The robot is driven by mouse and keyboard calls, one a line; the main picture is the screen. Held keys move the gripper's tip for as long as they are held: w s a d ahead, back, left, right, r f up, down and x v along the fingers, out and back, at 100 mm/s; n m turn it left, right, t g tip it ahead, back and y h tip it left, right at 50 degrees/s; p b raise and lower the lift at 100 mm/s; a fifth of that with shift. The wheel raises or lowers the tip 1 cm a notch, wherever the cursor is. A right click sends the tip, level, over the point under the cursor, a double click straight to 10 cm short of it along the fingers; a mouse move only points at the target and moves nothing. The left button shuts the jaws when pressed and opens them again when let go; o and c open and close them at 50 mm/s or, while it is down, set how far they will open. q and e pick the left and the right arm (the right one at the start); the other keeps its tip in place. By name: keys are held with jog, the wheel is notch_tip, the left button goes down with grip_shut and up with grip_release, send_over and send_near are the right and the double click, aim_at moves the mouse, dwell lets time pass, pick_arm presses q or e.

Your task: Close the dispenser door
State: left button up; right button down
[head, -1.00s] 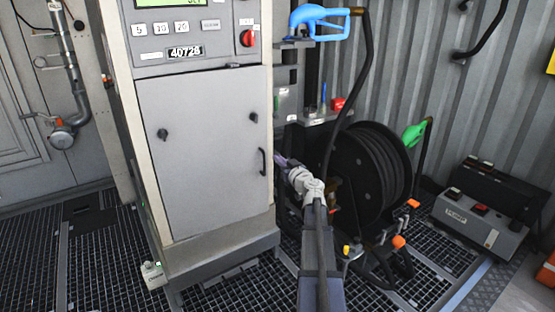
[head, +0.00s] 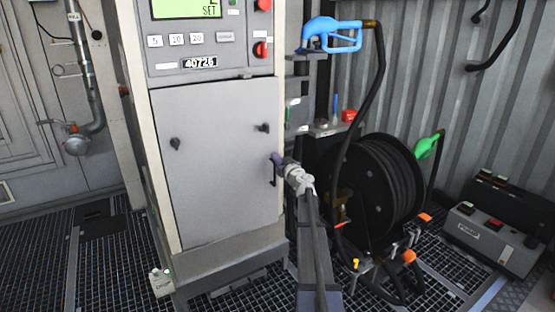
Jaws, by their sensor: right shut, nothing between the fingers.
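The dispenser door (head: 215,195) is a flat grey panel on the front of the dispenser cabinet (head: 163,225). It lies flush or nearly flush with the frame; I cannot tell whether a small gap is left. It has two dark latch knobs, a left one (head: 175,143) and a right one (head: 263,128). A black vertical handle (head: 272,172) sits at its right edge. My right gripper (head: 277,158) is shut and empty, its tip at the handle's upper end; I cannot tell whether it touches. My left gripper is out of view.
Above the door are a number plate (head: 199,63), buttons and a lit display (head: 187,8). To the right are a blue nozzle (head: 330,35), a black hose reel (head: 375,190), a green nozzle (head: 428,146) and a grey pump box (head: 490,235). Grating floor lies clear at left.

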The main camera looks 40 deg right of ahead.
jog(key=shift+w, duration=0.1)
jog(key=x, duration=0.5)
jog(key=shift+d, duration=0.15)
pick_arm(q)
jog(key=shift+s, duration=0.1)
pick_arm(e)
jog(key=shift+r, duration=0.15)
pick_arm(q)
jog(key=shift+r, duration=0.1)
pick_arm(e)
jog(key=shift+w, duration=0.25)
jog(key=shift+s, duration=0.6)
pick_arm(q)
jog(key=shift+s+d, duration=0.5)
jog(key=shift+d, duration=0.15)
pick_arm(e)
send_near(272, 152)
jog(key=s, duration=0.1)
jog(key=s+d+f, duration=0.1)
jog(key=s, duration=0.1)
jog(key=shift+s+d, duration=0.1)
jog(key=shift+d, duration=0.15)
